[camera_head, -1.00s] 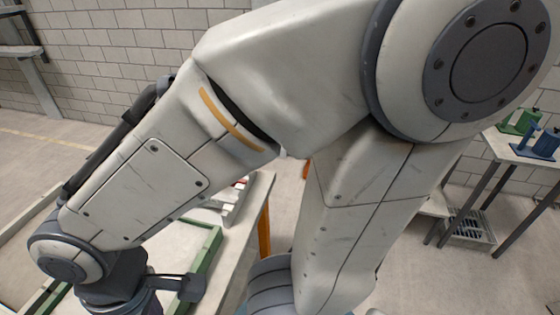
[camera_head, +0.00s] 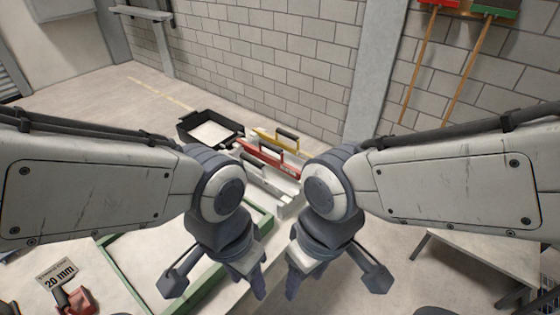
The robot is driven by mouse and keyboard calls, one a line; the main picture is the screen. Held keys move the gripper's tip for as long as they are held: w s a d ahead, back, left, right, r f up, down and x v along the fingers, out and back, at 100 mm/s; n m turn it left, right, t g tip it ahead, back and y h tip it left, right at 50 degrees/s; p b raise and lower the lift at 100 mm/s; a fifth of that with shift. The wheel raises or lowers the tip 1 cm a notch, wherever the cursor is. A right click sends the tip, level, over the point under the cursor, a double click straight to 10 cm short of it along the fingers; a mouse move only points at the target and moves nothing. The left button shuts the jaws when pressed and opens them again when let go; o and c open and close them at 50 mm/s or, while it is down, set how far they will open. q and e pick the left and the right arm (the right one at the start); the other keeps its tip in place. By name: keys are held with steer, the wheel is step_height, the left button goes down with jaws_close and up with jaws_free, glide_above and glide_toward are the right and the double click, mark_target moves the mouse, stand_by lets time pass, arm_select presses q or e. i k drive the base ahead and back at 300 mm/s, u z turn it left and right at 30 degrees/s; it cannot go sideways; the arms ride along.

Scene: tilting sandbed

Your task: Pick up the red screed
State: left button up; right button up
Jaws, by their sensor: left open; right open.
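The red screed (camera_head: 285,166) is a long red bar with a dark handle along its top. It lies in the head view's middle, beyond my grippers, at a pale rack (camera_head: 284,188), beside a yellow screed (camera_head: 292,148). Part of its length is hidden behind my arms' wrists. My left gripper (camera_head: 215,284) is open and empty, nearer to me than the screed, over the green-framed bed (camera_head: 132,287). My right gripper (camera_head: 336,281) is open and empty, to the right of the left one, also apart from the screed.
A black tray (camera_head: 184,133) with pale contents stands behind the bed, left of the screeds. A "20 mm" card (camera_head: 57,274) and a red tool (camera_head: 76,300) are at the lower left. A table (camera_head: 480,262) is at the right. Brooms hang on the back wall.

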mark_target(290, 170)
steer(key=z, duration=0.35)
steer(key=k, duration=0.55)
steer(key=z, duration=1.1)
steer(key=i, duration=2.05)
steer(key=u, duration=1.25)
steer(key=i, duration=0.6)
steer(key=u, duration=0.6)
